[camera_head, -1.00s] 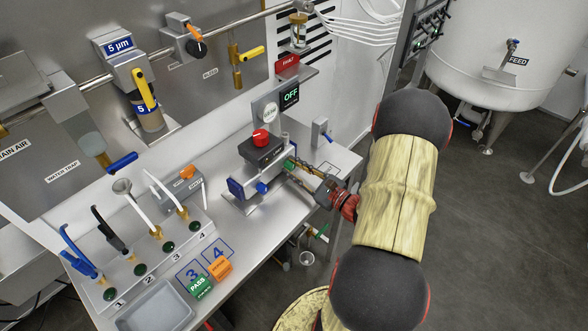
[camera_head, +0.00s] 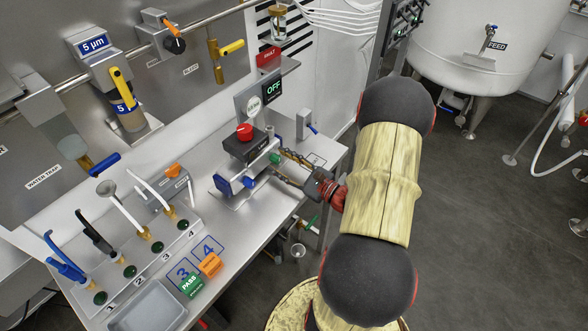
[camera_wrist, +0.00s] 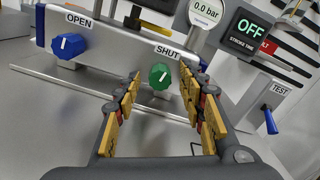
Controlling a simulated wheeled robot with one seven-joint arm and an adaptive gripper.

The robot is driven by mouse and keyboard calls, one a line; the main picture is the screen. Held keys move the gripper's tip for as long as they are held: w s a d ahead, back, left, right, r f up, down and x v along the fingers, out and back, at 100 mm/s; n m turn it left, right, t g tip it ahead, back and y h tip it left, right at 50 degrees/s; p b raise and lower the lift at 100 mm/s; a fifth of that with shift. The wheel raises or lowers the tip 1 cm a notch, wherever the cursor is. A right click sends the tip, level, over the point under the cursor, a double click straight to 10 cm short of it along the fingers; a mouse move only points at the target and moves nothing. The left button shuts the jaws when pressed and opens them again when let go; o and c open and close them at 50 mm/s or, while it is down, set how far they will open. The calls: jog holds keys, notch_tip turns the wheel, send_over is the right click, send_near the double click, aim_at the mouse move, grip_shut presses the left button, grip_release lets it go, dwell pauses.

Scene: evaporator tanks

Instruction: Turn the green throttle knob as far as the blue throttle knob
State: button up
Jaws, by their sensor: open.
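The green throttle knob (camera_wrist: 160,76) sits under the SHUT label on the valve panel. Its white mark leans up and to the right. The blue throttle knob (camera_wrist: 68,46) is left of it, under OPEN, with its white mark close to upright, leaning slightly right. My gripper (camera_wrist: 158,86) is open, with one finger to each side of the green knob in the wrist view. The fingertips do not visibly press on it and I see nothing held. In the head view my gripper (camera_head: 287,168) is at the green knob (camera_head: 275,158), on the right side of the valve unit.
A red button (camera_head: 244,131) tops the valve unit. The OFF display (camera_head: 274,88) stands behind it. A TEST lever (camera_wrist: 270,119) is at the right. A thin rod (camera_wrist: 100,92) runs below the knobs. Bare bench lies in front of the panel.

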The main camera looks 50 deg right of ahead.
jog(key=s, duration=1.1)
jog(key=shift+s+d, duration=0.2)
jog(key=shift+d, duration=0.25)
